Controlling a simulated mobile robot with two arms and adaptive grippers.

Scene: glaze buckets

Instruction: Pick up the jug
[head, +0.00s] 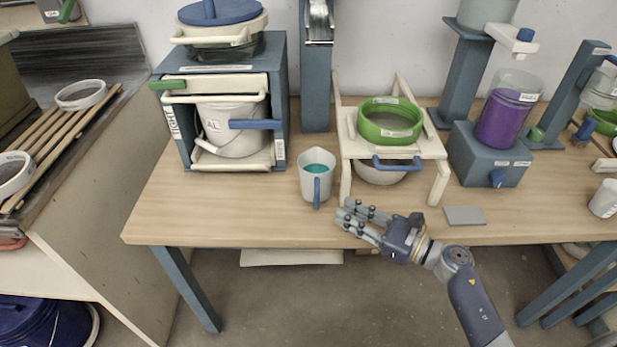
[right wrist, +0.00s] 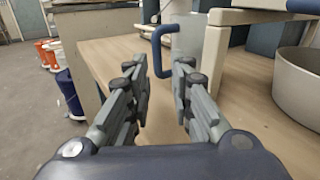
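The jug (head: 308,180) is a white pitcher with teal liquid inside and a blue handle facing the table's front edge. It stands upright on the wooden table, left of the white stand. My right gripper (head: 347,217) is open and empty, to the right of the jug and nearer the front edge, pointing left. In the right wrist view the jug (right wrist: 187,40) shows beyond the open fingers (right wrist: 160,95), with its blue handle between and above the fingertips. The gripper does not touch it. My left gripper is not in view.
A white stand (head: 440,180) carries a green sieve (head: 390,122) over a bowl (head: 380,173), close right of the jug. A blue cabinet (head: 283,110) with a white bucket (head: 232,130) stands left. A grey tile (head: 465,215) lies right. Bare tabletop (head: 210,215) lies front left.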

